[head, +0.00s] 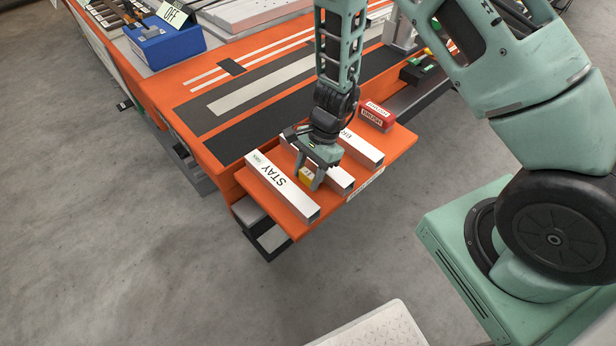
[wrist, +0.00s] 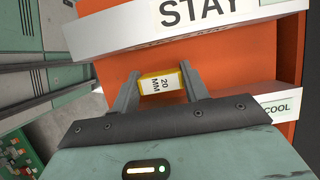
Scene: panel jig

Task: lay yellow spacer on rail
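The yellow spacer (wrist: 162,86), marked "20 MM", sits between my two fingers in the wrist view, with a finger against each end. In the head view the yellow spacer (head: 306,174) is partly hidden by my gripper (head: 309,177). My gripper points down and is shut on it, low over the orange board between two white rails. The rail marked "STAY" (head: 282,187) is on the left in the head view and at the top of the wrist view (wrist: 190,20). The middle rail (head: 339,181) is partly covered by my gripper. I cannot tell whether the spacer touches the board.
A third rail (head: 362,149) lies to the right, with a red block (head: 376,116) beyond it. The orange board (head: 375,164) ends at a front edge over open floor. A blue box (head: 168,47) with an "OFF" card stands at the back left.

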